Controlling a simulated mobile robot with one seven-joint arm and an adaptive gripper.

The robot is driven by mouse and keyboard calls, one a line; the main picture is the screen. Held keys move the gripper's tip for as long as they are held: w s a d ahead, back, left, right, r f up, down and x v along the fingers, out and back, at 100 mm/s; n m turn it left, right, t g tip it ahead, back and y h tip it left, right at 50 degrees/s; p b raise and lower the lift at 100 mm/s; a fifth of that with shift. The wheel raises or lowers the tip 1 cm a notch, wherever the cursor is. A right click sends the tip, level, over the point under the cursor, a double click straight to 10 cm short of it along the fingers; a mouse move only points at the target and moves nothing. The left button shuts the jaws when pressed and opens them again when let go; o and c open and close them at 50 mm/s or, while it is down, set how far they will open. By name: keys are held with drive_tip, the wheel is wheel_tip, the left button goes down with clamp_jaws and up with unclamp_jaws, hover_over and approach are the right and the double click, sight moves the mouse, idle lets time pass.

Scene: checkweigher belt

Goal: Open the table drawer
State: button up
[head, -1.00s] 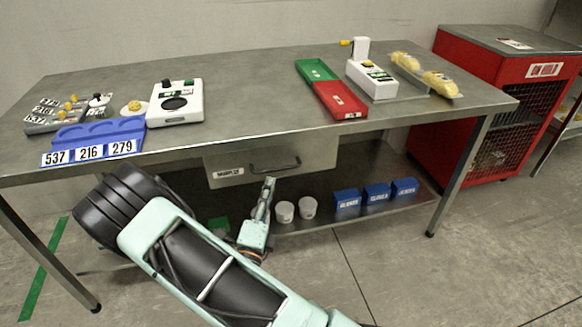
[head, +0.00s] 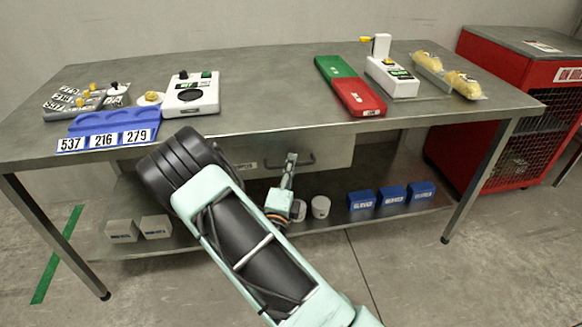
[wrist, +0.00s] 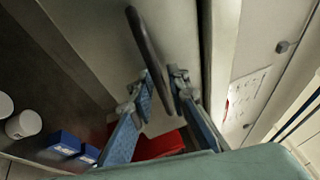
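The table drawer (head: 335,153) hangs under the front edge of the grey table (head: 255,112); its front looks shut. A label is partly hidden by my arm. Its dark bar handle (head: 304,162) is on the front, and the handle also shows in the wrist view (wrist: 142,35), running down toward my fingers. My gripper (head: 291,157) is at the handle in the head view. In the wrist view my gripper (wrist: 163,78) has its two fingers apart, with the lower part of the handle appearing between them. Whether they touch it is unclear.
Blue boxes (head: 391,197), a white cup (head: 320,207) and grey boxes (head: 156,227) stand on the lower shelf. On top are a blue tray (head: 111,121), a white device (head: 191,97) and red and green bins (head: 360,97). A red cage (head: 510,75) stands at right.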

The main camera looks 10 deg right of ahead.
drive_tip(key=shift+w, duration=0.1)
clamp_jaws()
idle(0.5)
